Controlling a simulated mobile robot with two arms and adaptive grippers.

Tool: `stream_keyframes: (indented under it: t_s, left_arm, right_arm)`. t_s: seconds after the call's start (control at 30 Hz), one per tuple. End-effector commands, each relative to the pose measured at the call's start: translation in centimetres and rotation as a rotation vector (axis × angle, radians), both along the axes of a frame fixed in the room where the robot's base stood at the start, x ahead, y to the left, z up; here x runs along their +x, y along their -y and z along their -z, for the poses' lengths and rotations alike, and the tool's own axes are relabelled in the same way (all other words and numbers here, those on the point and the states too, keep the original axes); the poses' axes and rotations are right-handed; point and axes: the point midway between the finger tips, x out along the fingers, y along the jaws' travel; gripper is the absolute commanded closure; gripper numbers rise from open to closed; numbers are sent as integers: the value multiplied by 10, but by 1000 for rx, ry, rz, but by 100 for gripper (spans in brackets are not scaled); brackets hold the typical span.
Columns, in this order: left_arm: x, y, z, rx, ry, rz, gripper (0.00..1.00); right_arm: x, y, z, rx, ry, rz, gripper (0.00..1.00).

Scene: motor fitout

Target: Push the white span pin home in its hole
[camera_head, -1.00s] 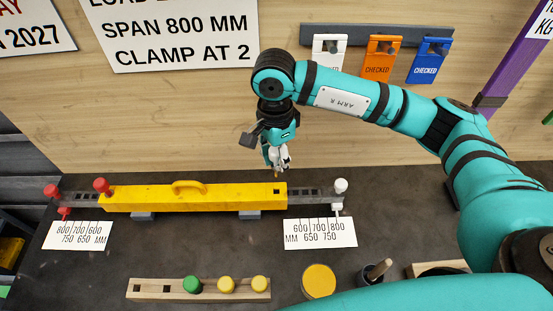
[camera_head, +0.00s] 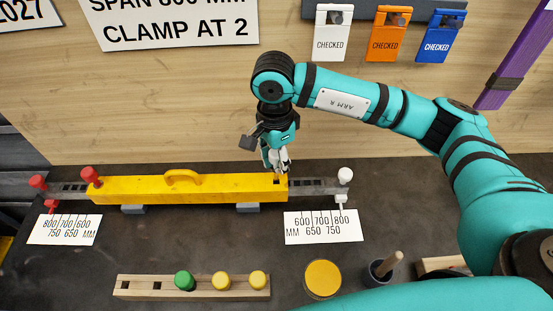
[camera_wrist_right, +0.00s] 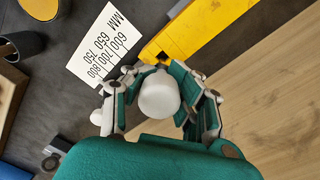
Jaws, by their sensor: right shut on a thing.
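The yellow spreader beam (camera_head: 140,188) lies across the bench, with a dark square hole near its right end. My right gripper (camera_head: 282,165) points down over that end, shut on the white span pin. The pin's round white head (camera_wrist_right: 160,95) shows between the fingers in the right wrist view. Its lower end is near the beam's top by the hole, but I cannot tell whether it is in the hole. The beam (camera_wrist_right: 205,25) and a dark opening also show in the right wrist view. My left gripper is not in view.
A white knob (camera_head: 345,174) stands on the right sliding arm, and a red pin (camera_head: 92,175) at the beam's left end. White scale cards (camera_head: 322,226) lie in front. A wooden peg rack (camera_head: 145,288), a yellow disc (camera_head: 323,279) and a dark cup (camera_head: 381,274) stand nearer.

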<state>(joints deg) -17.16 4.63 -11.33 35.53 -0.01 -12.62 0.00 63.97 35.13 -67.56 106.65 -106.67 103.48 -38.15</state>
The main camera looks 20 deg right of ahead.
Motion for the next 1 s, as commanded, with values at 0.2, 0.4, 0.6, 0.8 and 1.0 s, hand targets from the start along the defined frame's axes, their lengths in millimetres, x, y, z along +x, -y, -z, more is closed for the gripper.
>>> stream_keyframes:
  t_s: [0.2, 0.4, 0.6, 0.8, 1.0]
  left_arm:
    - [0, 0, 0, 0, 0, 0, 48]
    - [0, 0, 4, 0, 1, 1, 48]
    - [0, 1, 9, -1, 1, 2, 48]
    - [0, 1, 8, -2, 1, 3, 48]
    - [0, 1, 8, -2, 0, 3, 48]
  right_arm:
    - [0, 0, 0, 0, 0, 0, 100]
    - [0, 0, 1, 0, 1, 0, 100]
    - [0, 0, 1, 0, 2, 0, 100]
    - [0, 0, 0, 0, 1, 0, 100]
    - [0, 0, 0, 0, 1, 0, 100]
